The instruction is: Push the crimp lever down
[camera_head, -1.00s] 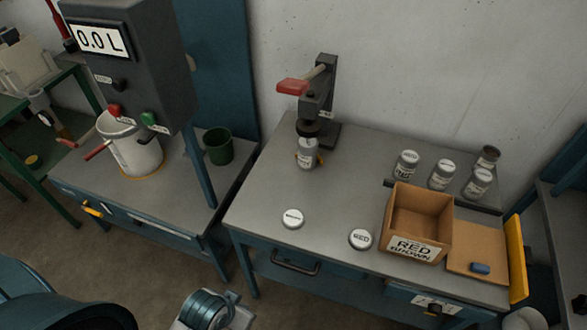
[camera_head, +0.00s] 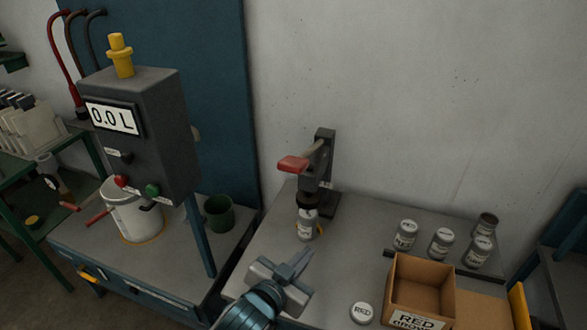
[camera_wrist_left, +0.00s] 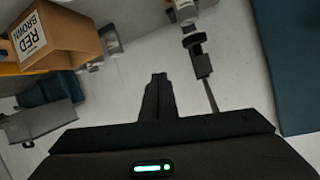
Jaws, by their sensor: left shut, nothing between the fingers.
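The crimp press (camera_head: 325,175) stands at the back of the bench. Its lever (camera_head: 293,164) has a red grip and sticks out from the top of the press toward the left, raised. A labelled jar (camera_head: 307,224) stands under the press head. My left gripper (camera_head: 303,260) is shut and empty, below and in front of the jar in the head view, well apart from the lever. In the left wrist view the shut fingers (camera_wrist_left: 158,82) point toward the press (camera_wrist_left: 198,52), which appears upside down; the red grip is not seen there. My right gripper is not in view.
A cardboard box (camera_head: 421,285) labelled RED BROWN, a lid (camera_head: 363,312) and several jars (camera_head: 441,243) occupy the bench's right side. A dispenser (camera_head: 139,130) with a 0.0 L display, a white pot (camera_head: 130,212) and a green cup (camera_head: 219,212) stand left.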

